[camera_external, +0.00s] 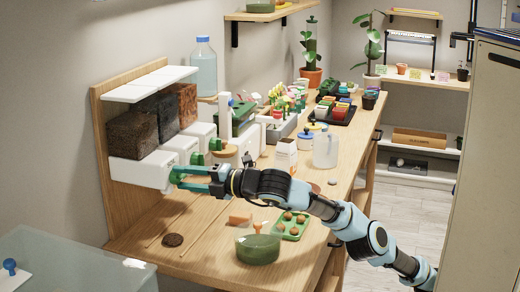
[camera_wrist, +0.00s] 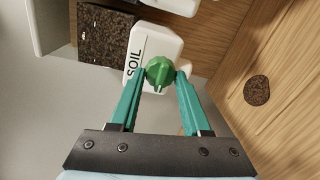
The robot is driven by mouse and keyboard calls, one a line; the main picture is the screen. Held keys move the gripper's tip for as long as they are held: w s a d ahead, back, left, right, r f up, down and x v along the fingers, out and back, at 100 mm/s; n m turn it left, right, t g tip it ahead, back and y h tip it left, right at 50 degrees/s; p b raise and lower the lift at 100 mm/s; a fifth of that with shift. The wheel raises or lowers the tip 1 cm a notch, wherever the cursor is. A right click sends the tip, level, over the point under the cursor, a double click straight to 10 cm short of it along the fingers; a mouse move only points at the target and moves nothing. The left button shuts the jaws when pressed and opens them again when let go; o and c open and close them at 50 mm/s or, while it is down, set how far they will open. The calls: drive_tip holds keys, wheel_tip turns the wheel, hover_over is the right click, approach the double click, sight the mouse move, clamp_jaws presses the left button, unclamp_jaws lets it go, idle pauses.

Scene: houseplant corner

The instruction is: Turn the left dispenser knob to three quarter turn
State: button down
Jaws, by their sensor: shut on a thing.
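The left dispenser (camera_external: 138,174) is a white box below a block of dark soil (camera_external: 132,135). In the wrist view it shows as a white front (camera_wrist: 151,42) lettered "SOIL". Its round, ridged green knob (camera_wrist: 160,73) sits between my two teal fingertips. My gripper (camera_wrist: 160,78) is shut on this knob, one finger on each side. In the external view my gripper (camera_external: 176,179) reaches in from the right to the dispenser's front, and the knob is mostly hidden by the fingers. I cannot read the knob's angle.
Two more white dispensers (camera_external: 181,147) with green knobs stand close behind, to the right. Below are thin sticks (camera_external: 172,222) and a dark round disc (camera_external: 173,240) on the wooden bench. A green bowl (camera_external: 258,250) and a green tray (camera_external: 291,231) lie near my arm.

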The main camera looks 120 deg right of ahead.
drive_tip(key=shift+c, duration=1.8)
unclamp_jaws()
drive_tip(key=b+v, duration=0.6)
drive_tip(key=v, duration=0.4)
drive_tip(key=shift+s+a+b, duration=0.25)
drive_tip(key=shift+b, duration=0.05)
